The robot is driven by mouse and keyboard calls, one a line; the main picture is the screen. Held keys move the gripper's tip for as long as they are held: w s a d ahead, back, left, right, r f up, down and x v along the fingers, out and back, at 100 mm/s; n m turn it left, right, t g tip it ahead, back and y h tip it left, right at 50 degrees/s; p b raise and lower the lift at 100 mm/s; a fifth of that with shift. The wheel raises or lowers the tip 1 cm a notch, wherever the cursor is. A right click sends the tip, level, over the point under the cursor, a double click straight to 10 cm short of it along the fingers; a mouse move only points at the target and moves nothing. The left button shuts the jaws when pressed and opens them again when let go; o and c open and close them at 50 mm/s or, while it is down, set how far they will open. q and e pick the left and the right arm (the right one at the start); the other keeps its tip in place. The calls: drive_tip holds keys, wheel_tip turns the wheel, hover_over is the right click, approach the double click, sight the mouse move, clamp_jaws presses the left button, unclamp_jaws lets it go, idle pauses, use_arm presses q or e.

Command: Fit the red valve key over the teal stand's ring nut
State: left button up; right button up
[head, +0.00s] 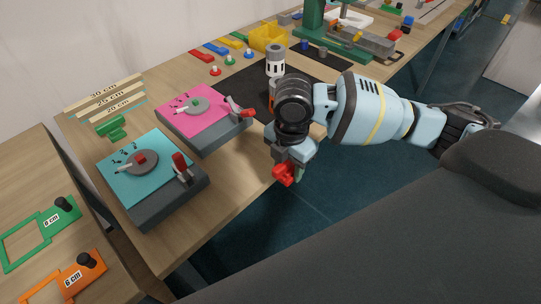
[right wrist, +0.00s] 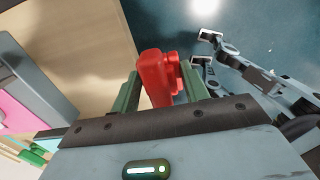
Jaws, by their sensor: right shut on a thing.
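The teal stand (head: 120,185) sits on the table at the left, a dark grey box with a teal top. Its top carries a grey disc (head: 131,168) with a small red block (head: 141,159) at the centre, and a red-handled lever (head: 181,166) at its right. My right gripper (head: 286,165) is shut on the red valve key (head: 284,175), right of the stand and beyond the table's front edge. In the right wrist view the red valve key (right wrist: 157,77) is between the green fingers. The key's far end is hard to make out. My left gripper is not seen clearly.
A pink stand (head: 180,98) with a similar disc and lever is behind the teal one. A green piece (head: 112,127) lies behind the teal stand. Orange (head: 60,285) and green (head: 28,243) frames lie on the left table. A white-and-dark cylinder (head: 275,62) stands behind my right arm.

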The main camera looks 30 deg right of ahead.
sight(292, 171)
drive_tip(key=shift+s+d+r, duration=0.1)
drive_tip(key=shift+s+d, duration=0.4)
drive_tip(key=shift+s, duration=0.35)
drive_tip(key=m, duration=0.3)
drive_tip(key=a+r+m, duration=0.1)
drive_tip(key=m, duration=0.1)
drive_tip(key=shift+s+r+m, duration=0.1)
drive_tip(key=shift+s+m, duration=0.2)
drive_tip(key=shift+s, duration=0.05)
drive_tip(key=m, duration=0.3)
drive_tip(key=r+m, duration=0.1)
drive_tip(key=m, duration=0.1)
drive_tip(key=shift+s+a, duration=0.35)
drive_tip(key=m, duration=0.2)
drive_tip(key=r+m, duration=0.1)
drive_tip(key=m, duration=0.1)
drive_tip(key=s+m, duration=0.1)
drive_tip(key=m, duration=0.1)
drive_tip(key=shift+a+r+m, duration=0.25)
drive_tip(key=shift+a+m, duration=0.15)
drive_tip(key=m, duration=0.3)
drive_tip(key=r+m, duration=0.1)
drive_tip(key=shift+s+a+m, duration=0.2)
drive_tip(key=shift+s+m, duration=0.1)
drive_tip(key=shift+a, duration=0.1)
